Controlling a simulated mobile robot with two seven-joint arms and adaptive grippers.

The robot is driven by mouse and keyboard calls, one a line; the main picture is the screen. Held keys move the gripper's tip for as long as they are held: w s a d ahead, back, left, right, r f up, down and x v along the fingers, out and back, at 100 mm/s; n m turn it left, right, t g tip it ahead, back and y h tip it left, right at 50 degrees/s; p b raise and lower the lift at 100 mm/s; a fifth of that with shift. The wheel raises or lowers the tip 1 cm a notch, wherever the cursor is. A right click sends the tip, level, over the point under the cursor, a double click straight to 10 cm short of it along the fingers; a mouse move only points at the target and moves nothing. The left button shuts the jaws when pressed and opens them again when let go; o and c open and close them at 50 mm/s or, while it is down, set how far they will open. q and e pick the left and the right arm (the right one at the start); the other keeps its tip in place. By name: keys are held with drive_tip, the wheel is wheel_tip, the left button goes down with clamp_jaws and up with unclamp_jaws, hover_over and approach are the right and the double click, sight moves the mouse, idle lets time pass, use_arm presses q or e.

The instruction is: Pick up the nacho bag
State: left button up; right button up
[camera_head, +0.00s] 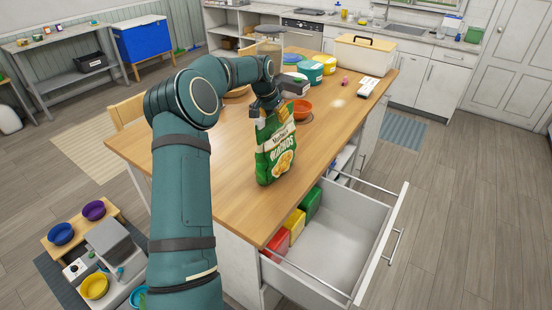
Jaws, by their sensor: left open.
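The green nacho bag (275,158) stands upright near the front edge of the wooden island top (218,170). My left gripper (270,108) is open and points down at the top of the bag. Its fingers overlap the bag's upper edge in this view, and I cannot tell whether they touch it. My right gripper is not in view.
Below, an open drawer (345,235) sticks out, holding red, yellow and green items. The island top left of the bag is clear.

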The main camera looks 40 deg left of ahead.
use_arm(q)
drive_tip(key=shift+w+f, duration=0.3)
drive_tip(key=shift+f, duration=0.25)
drive_tip(key=shift+f, duration=0.25)
clamp_jaws()
idle(0.5)
